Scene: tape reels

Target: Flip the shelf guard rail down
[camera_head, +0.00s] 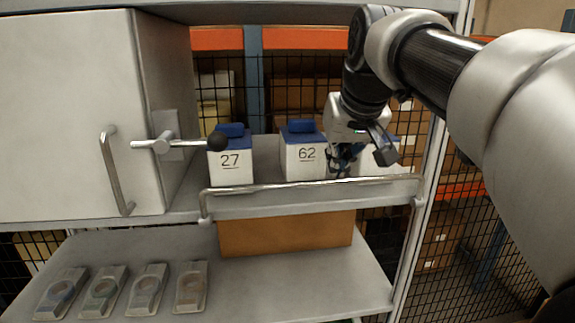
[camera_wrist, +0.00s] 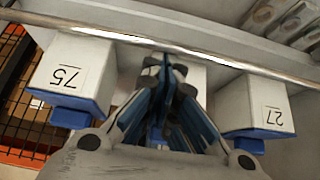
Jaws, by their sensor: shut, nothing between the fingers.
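The guard rail (camera_head: 300,185) is a thin metal bar that stands raised along the front edge of the upper shelf (camera_head: 290,207). In the wrist view the rail (camera_wrist: 225,64) crosses just beyond my fingertips.
White blue-lidded boxes marked 27 (camera_head: 230,165) and 62 (camera_head: 304,158) stand behind the rail, and box 75 (camera_wrist: 72,75) is beside my gripper. A grey cabinet (camera_head: 75,110) with a black-knobbed lever (camera_head: 165,145) is left. Several metal holders (camera_head: 105,290) lie on the lower shelf.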

